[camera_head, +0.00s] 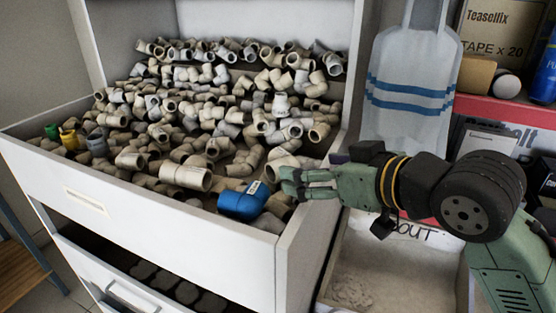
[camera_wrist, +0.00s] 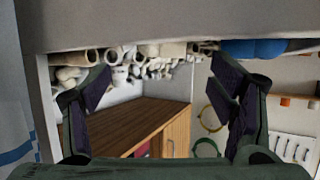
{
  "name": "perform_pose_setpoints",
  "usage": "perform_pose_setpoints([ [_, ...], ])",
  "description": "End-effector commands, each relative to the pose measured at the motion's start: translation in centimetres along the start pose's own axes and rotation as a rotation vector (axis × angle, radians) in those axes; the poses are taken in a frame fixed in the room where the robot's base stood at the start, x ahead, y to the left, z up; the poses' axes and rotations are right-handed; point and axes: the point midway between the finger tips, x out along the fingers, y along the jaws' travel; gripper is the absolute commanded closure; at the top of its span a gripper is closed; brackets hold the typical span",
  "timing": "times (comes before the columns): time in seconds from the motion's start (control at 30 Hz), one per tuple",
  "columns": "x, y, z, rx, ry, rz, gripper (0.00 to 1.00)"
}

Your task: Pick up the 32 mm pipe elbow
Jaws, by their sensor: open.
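A blue pipe elbow (camera_head: 243,201) with a small white label lies in the front right corner of the open drawer, among many beige and grey elbows (camera_head: 190,177). The label is too small to read, so I cannot tell which elbow is the 32 mm one. My gripper (camera_head: 288,183) is over the drawer's right wall, just right of and slightly beyond the blue elbow. In the wrist view my gripper (camera_wrist: 160,95) is open, with nothing between its fingers. A blue elbow (camera_wrist: 255,47) shows at the upper right there, outside the fingers and partly cut off by the drawer edge.
The white drawer (camera_head: 140,208) has raised walls around the heap. Green (camera_head: 52,131), yellow (camera_head: 69,139) and grey (camera_head: 97,145) pieces lie at its left. A blue-striped bag (camera_head: 412,80) hangs behind my arm. A red shelf (camera_head: 506,110) stands at the right, holding boxes and rolls.

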Motion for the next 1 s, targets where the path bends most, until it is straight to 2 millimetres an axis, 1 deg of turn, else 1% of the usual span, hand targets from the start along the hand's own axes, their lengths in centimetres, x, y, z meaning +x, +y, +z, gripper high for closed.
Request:
perform_pose_setpoints([
  [0.03,0.7,0.0,-0.1,-0.001,-0.003,-0.001,0.23],
  [0.1,1.5,0.0,-0.1,-0.001,-0.002,-0.001,0.23],
  [0.27,2.6,-0.1,-0.1,-0.002,-0.001,-0.001,0.23],
  [0.5,6.2,-0.1,-0.1,-0.002,-0.002,-0.002,0.23],
  [0.6,7.1,-0.1,-0.1,-0.001,-0.001,-0.001,0.23],
  [0.7,7.5,0.0,0.0,-0.001,0.001,0.0,0.23],
  [0.87,7.5,0.0,0.0,-0.001,0.001,0.0,0.23],
  [1.0,7.5,0.0,0.0,-0.001,0.001,0.0,0.31],
])
